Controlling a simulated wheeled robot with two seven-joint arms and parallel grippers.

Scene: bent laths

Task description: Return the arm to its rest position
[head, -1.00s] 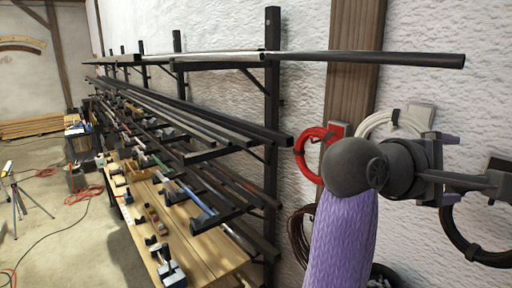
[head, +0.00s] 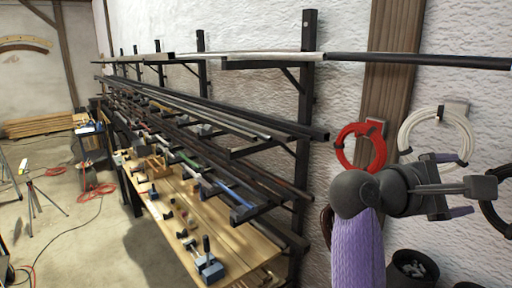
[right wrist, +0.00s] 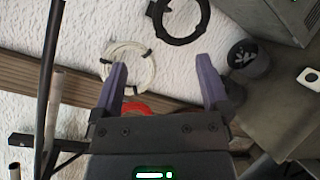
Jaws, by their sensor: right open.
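My right arm comes up from the bottom right of the head view, with a purple sleeve (head: 358,252) and a dark grey joint (head: 355,194). Its gripper (head: 462,187) points right, in front of the textured white wall. The right wrist view shows this gripper (right wrist: 162,72) open and empty, its two purple fingers wide apart. Nothing is held between them. My left arm and gripper are not in view.
A rack (head: 308,125) of long bars stands left of my arm, above a wooden bench (head: 215,235) with clamps. A red coil (head: 360,147) and a white coil (head: 408,132) hang close behind my gripper. A dark bucket (head: 412,270) stands below.

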